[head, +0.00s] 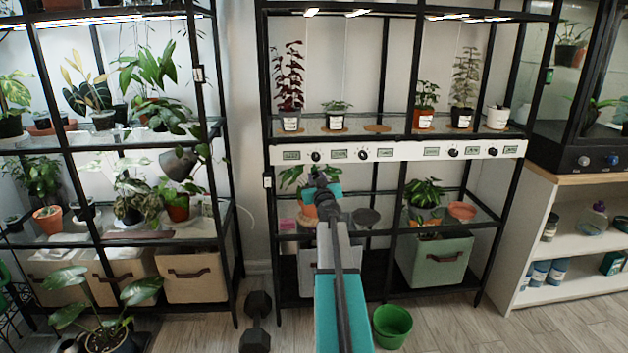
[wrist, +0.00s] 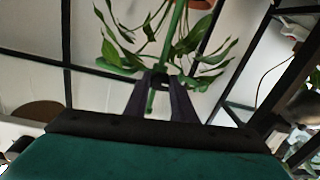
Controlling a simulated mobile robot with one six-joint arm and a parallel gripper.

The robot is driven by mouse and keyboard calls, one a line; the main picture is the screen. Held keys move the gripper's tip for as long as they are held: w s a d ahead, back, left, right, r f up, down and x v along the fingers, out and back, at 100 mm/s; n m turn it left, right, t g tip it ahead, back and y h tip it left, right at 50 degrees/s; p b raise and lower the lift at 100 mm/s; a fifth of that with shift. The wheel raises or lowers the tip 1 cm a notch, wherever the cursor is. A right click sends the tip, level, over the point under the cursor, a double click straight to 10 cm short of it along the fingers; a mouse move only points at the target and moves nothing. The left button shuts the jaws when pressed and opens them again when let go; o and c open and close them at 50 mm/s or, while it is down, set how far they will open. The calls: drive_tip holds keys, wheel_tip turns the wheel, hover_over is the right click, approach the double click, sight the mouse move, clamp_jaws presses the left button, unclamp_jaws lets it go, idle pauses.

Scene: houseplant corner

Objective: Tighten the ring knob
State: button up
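My gripper (head: 320,172) is stretched out in front of the right rack, just below the white control panel (head: 400,152), which carries several small round knobs. In the wrist view my gripper (wrist: 160,78) has its two dark fingers close together at the tips. A small dark piece shows between the tips; I cannot tell whether it is the ring knob or whether the fingers touch it. A green stake or stem (wrist: 176,35) of a leafy plant (wrist: 195,45) runs up at the fingertips and shows again between the fingers. No ring can be made out clearly.
Glass shelves with potted plants surround my gripper. A terracotta pot (head: 461,211) and a green fabric bin (head: 436,258) are to its right. A green bucket (head: 392,326) and a dumbbell (head: 256,318) stand on the floor. A cabinet (head: 575,245) is at the right.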

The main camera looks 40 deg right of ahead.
drive_tip(key=shift+a, duration=0.65)
clamp_jaws()
drive_tip(key=shift+c, duration=0.7)
unclamp_jaws()
drive_tip(key=shift+w+d, duration=0.1)
drive_tip(key=shift+d, duration=0.4)
clamp_jaws()
